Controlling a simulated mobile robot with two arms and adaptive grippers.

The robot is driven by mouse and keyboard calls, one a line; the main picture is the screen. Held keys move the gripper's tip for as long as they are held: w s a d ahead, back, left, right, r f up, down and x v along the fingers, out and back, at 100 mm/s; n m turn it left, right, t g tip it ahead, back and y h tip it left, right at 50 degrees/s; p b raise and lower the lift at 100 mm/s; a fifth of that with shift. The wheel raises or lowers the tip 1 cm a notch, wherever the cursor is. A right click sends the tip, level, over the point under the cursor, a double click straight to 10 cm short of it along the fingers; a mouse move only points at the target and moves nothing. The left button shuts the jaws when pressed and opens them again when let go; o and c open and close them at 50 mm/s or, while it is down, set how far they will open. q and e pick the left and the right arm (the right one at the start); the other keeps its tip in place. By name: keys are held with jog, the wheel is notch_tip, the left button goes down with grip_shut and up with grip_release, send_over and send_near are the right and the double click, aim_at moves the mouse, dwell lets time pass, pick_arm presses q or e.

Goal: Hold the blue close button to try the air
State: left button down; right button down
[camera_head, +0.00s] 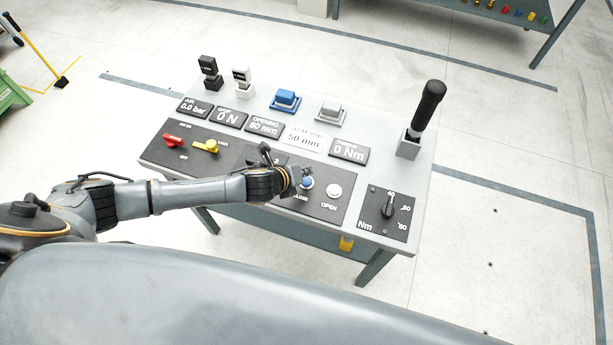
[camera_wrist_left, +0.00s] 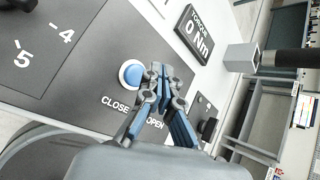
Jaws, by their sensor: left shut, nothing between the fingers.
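The blue close button (camera_head: 307,183) sits on the dark front panel of the console, left of the white open button (camera_head: 334,190). My left gripper (camera_head: 301,178) is at the blue button in the head view. In the left wrist view its closed, empty fingertips (camera_wrist_left: 162,72) appear just right of the button's ring; I cannot tell whether they touch it. They hide the open button there. My right gripper is not in view. The air display (camera_head: 194,107) reads 0.0 bar.
A red air lever (camera_head: 173,140) and a yellow lever (camera_head: 206,146) are on the panel's left. A torque dial (camera_head: 388,206) is at the right. A tall black-handled lever (camera_head: 428,106) stands at the console's back right. The opening display (camera_head: 265,127) reads 80 mm.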

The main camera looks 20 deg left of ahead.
pick_arm(q)
notch_tip(320, 180, up, 4)
jog(key=p, duration=0.3)
jog(key=shift+f, duration=0.25)
